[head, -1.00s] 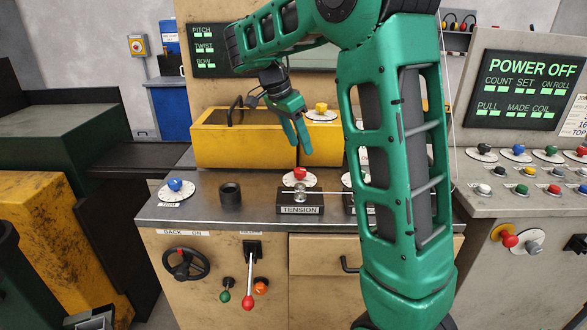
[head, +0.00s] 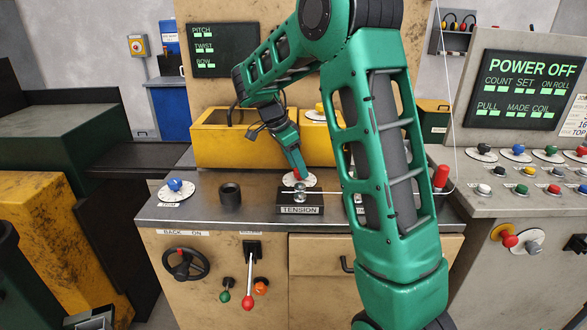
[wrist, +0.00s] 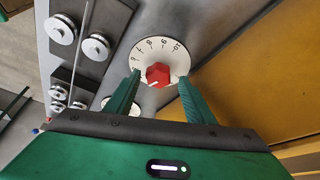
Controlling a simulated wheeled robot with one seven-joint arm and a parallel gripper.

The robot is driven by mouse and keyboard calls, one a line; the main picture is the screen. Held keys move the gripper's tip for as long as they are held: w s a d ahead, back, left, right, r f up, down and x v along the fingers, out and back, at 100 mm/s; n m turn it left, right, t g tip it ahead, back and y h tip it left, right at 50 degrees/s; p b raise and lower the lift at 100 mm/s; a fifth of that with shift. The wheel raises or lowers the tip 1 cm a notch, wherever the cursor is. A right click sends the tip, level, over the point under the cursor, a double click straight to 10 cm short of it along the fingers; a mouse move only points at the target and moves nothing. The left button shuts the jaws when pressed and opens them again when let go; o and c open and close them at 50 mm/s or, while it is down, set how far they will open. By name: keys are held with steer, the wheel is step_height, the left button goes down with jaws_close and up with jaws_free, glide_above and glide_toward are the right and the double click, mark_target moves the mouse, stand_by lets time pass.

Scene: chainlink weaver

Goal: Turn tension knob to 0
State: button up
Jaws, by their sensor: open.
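The tension knob is red, on a white numbered dial behind the block labelled TENSION (head: 300,210). In the wrist view the red knob (wrist: 158,72) sits at the centre of the dial (wrist: 143,54), with 8, 9 and 10 readable along the upper rim. A white pointer mark on the knob aims to the lower left; the lower dial is partly hidden. My gripper (wrist: 159,82) is open, with one finger on each side of the knob and a visible gap to both. In the head view my gripper (head: 298,173) is down at the dial and partly covers the knob.
Yellow bins (head: 225,146) stand close behind the dial. A blue knob (head: 175,184) on a dial and a black cup (head: 230,194) are to the left on the steel top. A red handle (head: 441,177) stands right of my arm. Pulley wheels (wrist: 97,47) lie beside the dial.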

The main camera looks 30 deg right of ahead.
steer(key=shift+d+f, duration=0.15)
steer(key=shift+f, duration=0.2)
steer(key=shift+c, duration=0.4)
steer(key=c, duration=1)
steer(key=shift+w+r, duration=0.1)
steer(key=shift+r, duration=0.05)
